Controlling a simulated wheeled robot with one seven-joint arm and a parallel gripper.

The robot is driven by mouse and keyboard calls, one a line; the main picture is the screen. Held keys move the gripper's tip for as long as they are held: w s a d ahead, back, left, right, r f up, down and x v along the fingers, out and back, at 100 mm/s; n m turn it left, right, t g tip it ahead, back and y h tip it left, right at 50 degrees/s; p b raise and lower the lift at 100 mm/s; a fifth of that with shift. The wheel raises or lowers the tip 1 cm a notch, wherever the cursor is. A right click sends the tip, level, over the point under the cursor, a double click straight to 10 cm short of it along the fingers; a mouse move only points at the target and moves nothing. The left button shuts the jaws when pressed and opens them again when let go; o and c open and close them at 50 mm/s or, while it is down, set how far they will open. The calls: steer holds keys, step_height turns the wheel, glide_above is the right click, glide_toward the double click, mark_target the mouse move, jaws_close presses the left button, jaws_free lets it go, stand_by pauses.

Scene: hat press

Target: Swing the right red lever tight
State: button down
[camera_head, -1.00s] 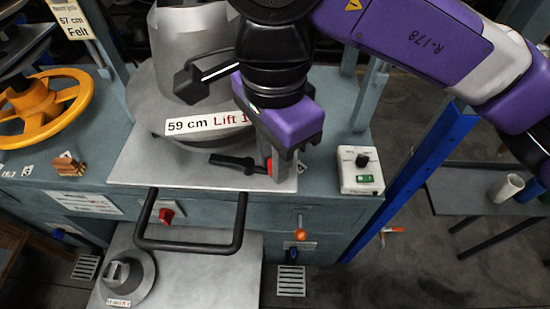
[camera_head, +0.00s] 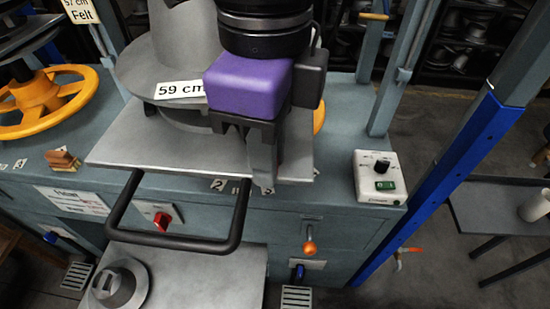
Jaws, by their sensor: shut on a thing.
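My gripper (camera_head: 262,176) points down at the front right of the grey metal plate (camera_head: 140,150), under the hat form (camera_head: 150,60) with its "59 cm" label. The fingers look closed together on the lever, but their grip is hidden. The right red lever itself does not show now; the purple and black gripper body covers that spot.
A black bar handle (camera_head: 185,243) sticks out in front of the plate. A white control box (camera_head: 380,178) stands at the right on the blue-grey bench. Blue uprights rise at the right. A yellow handwheel (camera_head: 82,82) is at the left. An orange-knobbed handle (camera_head: 309,248) is below.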

steer(key=shift+s+a+m+b, duration=0.1)
steer(key=shift+a+m+b, duration=0.15)
steer(key=shift+m, duration=0.25)
steer(key=shift+r, duration=0.1)
steer(key=c, duration=1.3)
jaws_free()
step_height(320, 180, up, 8)
steer(key=shift+f, duration=0.15)
